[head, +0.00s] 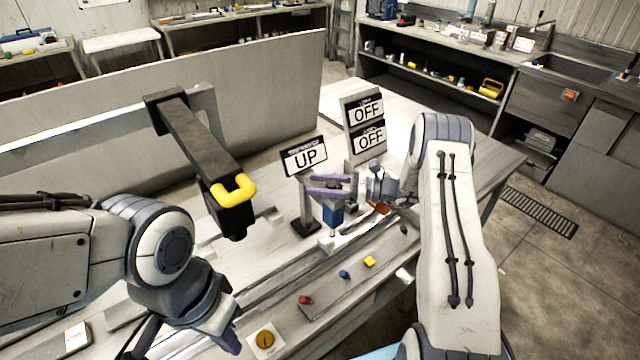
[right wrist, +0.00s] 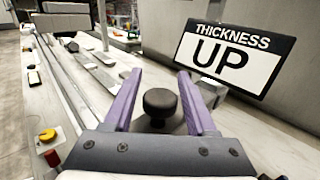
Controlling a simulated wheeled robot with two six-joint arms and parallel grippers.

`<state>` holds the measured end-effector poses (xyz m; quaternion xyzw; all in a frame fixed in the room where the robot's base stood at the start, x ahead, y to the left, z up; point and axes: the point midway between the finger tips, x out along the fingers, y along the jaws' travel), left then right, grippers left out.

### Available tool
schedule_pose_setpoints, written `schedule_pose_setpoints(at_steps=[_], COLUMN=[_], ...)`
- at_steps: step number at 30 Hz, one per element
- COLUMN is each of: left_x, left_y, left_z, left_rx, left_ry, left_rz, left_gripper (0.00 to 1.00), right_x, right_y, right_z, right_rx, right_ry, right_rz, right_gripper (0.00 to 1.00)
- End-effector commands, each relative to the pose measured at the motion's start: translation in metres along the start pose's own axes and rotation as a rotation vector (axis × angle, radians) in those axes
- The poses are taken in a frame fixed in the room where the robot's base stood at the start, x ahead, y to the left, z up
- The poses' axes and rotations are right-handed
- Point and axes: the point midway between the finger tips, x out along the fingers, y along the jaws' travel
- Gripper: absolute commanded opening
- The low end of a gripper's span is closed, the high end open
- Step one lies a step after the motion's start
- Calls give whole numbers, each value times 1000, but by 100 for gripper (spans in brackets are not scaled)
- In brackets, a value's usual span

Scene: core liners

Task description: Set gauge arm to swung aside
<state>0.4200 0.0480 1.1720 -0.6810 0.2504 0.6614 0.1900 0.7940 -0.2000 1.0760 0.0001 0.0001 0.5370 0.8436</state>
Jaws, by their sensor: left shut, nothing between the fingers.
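A dark overhanging arm (head: 190,135) with a yellow handle (head: 233,190) reaches over the bench from the back left. A sign reading "THICKNESS UP" (right wrist: 235,58) stands beside my right gripper; it also shows in the head view (head: 305,157). My right gripper (head: 330,186) has its purple fingers spread above a blue part (head: 332,214). In the right wrist view a black knob (right wrist: 160,103) lies between the fingers, with gaps at both sides. My left gripper (head: 228,342) is shut and empty at the bottom left, below the yellow handle. I cannot tell which part is the gauge arm.
Two "OFF" signs (head: 366,124) stand behind my right gripper. A panel with red, blue and yellow buttons (head: 345,288) and a yellow knob (head: 265,340) lie along the front of the bench. A long rail runs along the bench. A grey upright panel (head: 270,85) stands behind.

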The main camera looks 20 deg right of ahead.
Motion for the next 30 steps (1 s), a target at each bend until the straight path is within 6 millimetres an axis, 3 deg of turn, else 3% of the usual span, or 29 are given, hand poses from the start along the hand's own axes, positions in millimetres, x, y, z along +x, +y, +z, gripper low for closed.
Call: schedule_pose_setpoints(at_steps=[1,3,4,30], left_x=[0,0,0,0], left_y=[0,0,0,0], left_z=[0,0,0,0], left_rx=[0,0,0,0], left_ry=[0,0,0,0], left_rz=[0,0,0,0], left_gripper=[0,0,0,0], right_x=[0,0,-1,-2], right_y=[0,0,0,-1], right_z=[0,0,0,1], right_rx=[0,0,0,-1], right_ry=[0,0,0,0], right_rz=[0,0,-1,-2], right_gripper=[34,7,0,0])
